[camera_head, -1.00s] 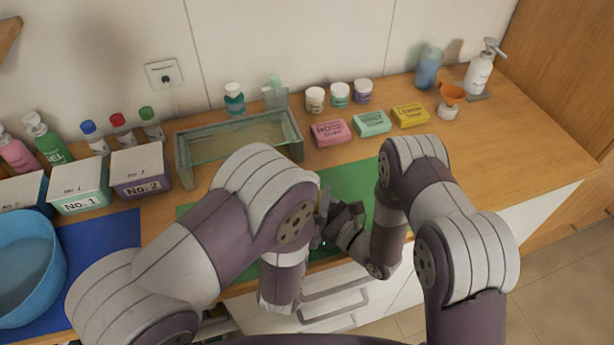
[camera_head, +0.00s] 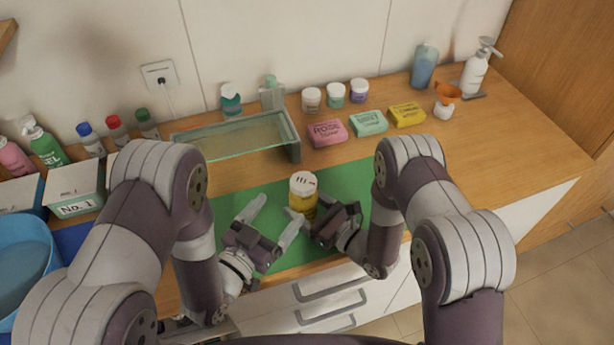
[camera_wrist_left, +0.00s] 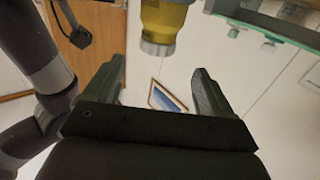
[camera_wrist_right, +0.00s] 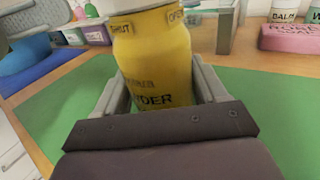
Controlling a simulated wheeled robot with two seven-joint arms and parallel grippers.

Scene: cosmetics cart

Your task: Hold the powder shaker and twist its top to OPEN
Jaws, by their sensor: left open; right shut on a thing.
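The powder shaker (camera_head: 303,196) is a yellow bottle with a white top, upright over the green mat (camera_head: 345,182). My right gripper (camera_head: 312,222) is shut on its yellow body. In the right wrist view the shaker (camera_wrist_right: 152,75) sits between the fingers, with "SHUT" and "OPEN" lettered on its upper band. My left gripper (camera_head: 272,222) is open and empty, to the left of the shaker and apart from it. In the left wrist view the shaker (camera_wrist_left: 166,22) shows beyond the open fingers (camera_wrist_left: 158,88). I cannot tell which mark the top is set to.
A glass tray (camera_head: 298,150) stands behind the mat. Pink (camera_head: 327,133), green (camera_head: 368,123) and yellow (camera_head: 407,115) soap boxes lie at the back right. Lettered boxes (camera_head: 75,207) and a blue basin (camera_head: 22,262) are at the left.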

